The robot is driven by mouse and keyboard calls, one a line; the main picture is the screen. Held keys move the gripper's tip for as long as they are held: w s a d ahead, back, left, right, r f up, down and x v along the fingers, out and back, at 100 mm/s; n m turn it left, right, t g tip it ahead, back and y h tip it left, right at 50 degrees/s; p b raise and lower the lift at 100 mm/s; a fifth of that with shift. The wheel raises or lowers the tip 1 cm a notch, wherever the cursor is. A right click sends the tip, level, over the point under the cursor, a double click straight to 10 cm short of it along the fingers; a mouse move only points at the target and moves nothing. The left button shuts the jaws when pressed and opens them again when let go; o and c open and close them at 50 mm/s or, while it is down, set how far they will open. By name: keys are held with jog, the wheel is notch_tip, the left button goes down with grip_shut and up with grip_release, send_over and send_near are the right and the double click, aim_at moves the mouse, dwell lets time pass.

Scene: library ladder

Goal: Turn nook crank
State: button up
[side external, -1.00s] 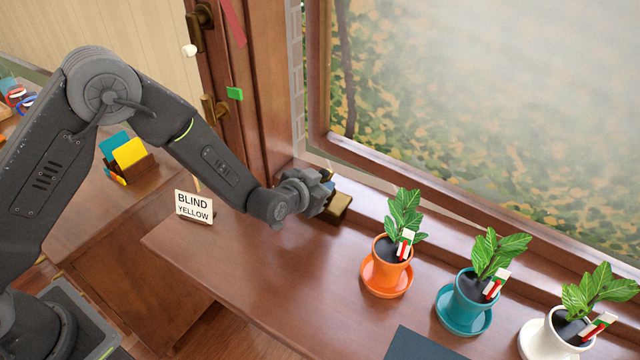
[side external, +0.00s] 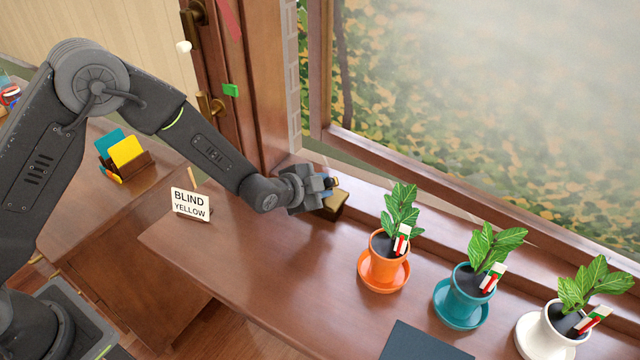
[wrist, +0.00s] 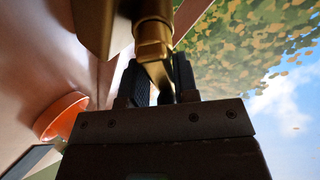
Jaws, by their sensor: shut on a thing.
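The brass crank (side external: 336,207) sits at the window frame, at the back of the wooden sill. In the wrist view its brass arm and squared end (wrist: 152,42) reach in from the top. My gripper (side external: 325,188) is at the crank. In the wrist view my gripper's dark fingers (wrist: 162,85) stand on either side of the brass piece, shut on it. Most of the handle is hidden by the fingers in both views. A white card (side external: 190,205) reading "BLIND YELLOW" stands on the wood left of my gripper.
Potted plants in an orange pot (side external: 384,262), a teal pot (side external: 463,297) and a white pot (side external: 548,335) line the sill to the right. A card holder (side external: 128,165) stands on the left desk. A dark flat item (side external: 425,343) lies in front.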

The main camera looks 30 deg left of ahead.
jog(key=shift+s+f+m, duration=0.1)
jog(key=shift+f+m, duration=0.05)
jog(key=shift+m, duration=0.35)
jog(key=o, duration=0.9)
jog(key=v, duration=1.3)
jog(key=shift+s+a+r, duration=0.15)
jog(key=shift+s+r, duration=0.1)
jog(key=shift+r, duration=0.05)
